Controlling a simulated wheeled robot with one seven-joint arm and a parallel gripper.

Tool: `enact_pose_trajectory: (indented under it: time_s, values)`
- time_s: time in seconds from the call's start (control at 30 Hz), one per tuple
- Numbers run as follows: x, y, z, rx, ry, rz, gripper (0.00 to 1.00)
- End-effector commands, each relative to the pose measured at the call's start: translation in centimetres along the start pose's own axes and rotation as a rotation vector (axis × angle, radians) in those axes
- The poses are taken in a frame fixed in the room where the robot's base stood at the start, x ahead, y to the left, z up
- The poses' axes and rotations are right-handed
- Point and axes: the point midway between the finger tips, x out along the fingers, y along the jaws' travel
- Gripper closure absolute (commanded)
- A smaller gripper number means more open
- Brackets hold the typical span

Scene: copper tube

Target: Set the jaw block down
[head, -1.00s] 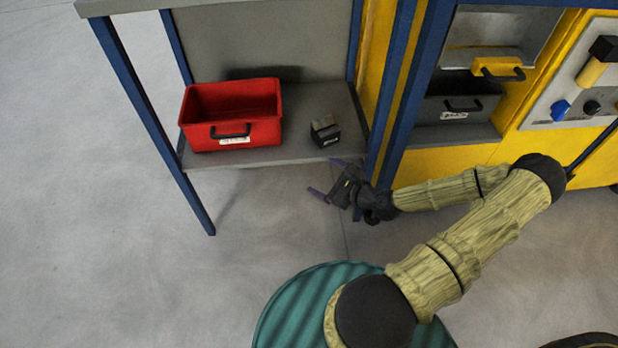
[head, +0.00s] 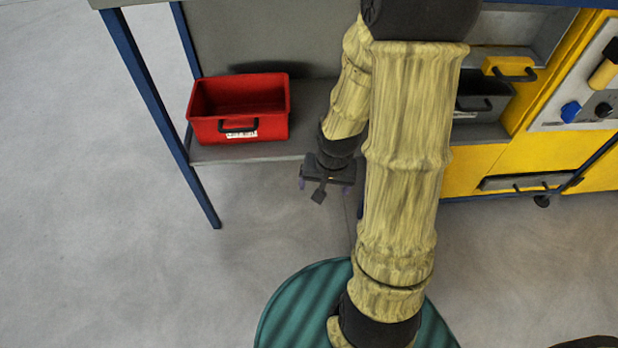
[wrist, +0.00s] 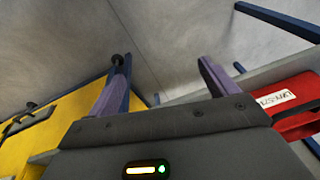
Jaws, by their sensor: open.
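My gripper (head: 325,187) is open and hangs in front of the shelf's front edge, right of the red bin, in the head view. In the wrist view its two purple fingers (wrist: 161,65) are spread apart, with nothing held between them. The jaw block is not visible in either current view. A small dark block, which may be it, stood on the shelf right of the red bin in the earlier head frame. My arm now covers that spot in the head view.
The red bin (head: 205,128) sits on the grey shelf (head: 215,154). It also shows at the right of the wrist view (wrist: 300,124). A blue table leg (head: 150,120) stands at the left. A yellow cabinet (head: 522,165) with a dark drawer is at the right. The floor in front is clear.

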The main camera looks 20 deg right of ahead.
Motion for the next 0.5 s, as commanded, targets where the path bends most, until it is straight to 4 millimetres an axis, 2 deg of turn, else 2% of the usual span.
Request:
enact_pose_trajectory:
  time_s: [0.03, 0.1, 0.3, 0.5]
  values:
    - [-1.6, -0.8, 0.2, -0.073, 0.02, 0.014, 0.15]
    - [-3.6, -1.6, 0.9, -0.167, 0.033, 0.027, 0.15]
    - [-8.3, -3.6, 3.2, -0.391, 0.058, 0.021, 0.15]
    - [-9.6, -4.1, 4.2, -0.469, 0.058, 0.007, 0.15]
